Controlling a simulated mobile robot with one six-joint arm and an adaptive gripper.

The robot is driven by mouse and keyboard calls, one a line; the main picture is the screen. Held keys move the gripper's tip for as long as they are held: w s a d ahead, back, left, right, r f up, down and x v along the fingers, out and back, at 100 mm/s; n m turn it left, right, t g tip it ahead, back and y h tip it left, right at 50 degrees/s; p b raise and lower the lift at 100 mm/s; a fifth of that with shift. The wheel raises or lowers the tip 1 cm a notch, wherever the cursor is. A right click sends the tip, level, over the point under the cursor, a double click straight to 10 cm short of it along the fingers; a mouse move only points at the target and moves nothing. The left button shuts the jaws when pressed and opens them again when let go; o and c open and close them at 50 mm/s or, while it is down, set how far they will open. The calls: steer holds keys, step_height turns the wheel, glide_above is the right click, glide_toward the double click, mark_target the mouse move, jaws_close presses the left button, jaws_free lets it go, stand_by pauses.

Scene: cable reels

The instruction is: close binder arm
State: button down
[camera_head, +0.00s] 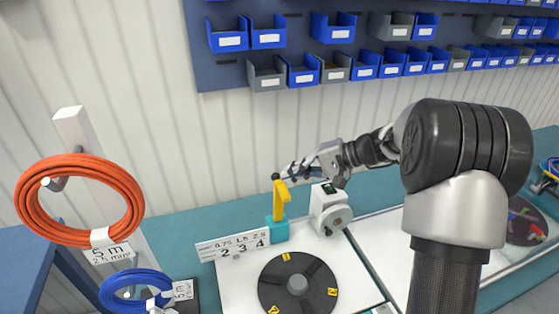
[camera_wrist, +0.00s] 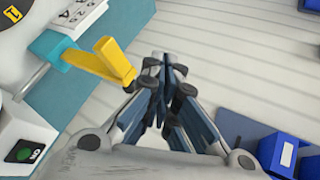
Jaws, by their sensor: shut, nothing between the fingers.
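The binder arm (camera_head: 280,202) is a yellow lever that stands raised above a teal block (camera_head: 277,231) at the back of a white board. In the wrist view the yellow binder arm (camera_wrist: 112,62) shows left of my fingers, with the teal block (camera_wrist: 55,46) beyond it. My gripper (camera_head: 284,173) is shut and empty, close to the top of the lever. In the wrist view the gripper's fingertips (camera_wrist: 164,68) are together just right of the lever's end. I cannot tell whether they touch it.
A black reel disc (camera_head: 298,284) lies in front. A number plate (camera_head: 232,245) is at the left. Orange (camera_head: 80,200) and blue (camera_head: 135,291) cable coils hang further left. Blue bins (camera_head: 332,27) line the wall.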

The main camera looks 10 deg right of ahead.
steer(key=w+d+f+m+t+y, duration=0.1)
steer(key=w+d+f+m+t, duration=0.3)
steer(key=w+d+f, duration=0.5)
steer(key=w+a+t, duration=0.1)
steer(key=w+a, duration=0.1)
steer(key=a, duration=0.6)
steer(key=shift+w+f+n+y+b, duration=0.2)
steer(key=shift+w+n+y+b, duration=0.1)
steer(key=shift+b, duration=0.1)
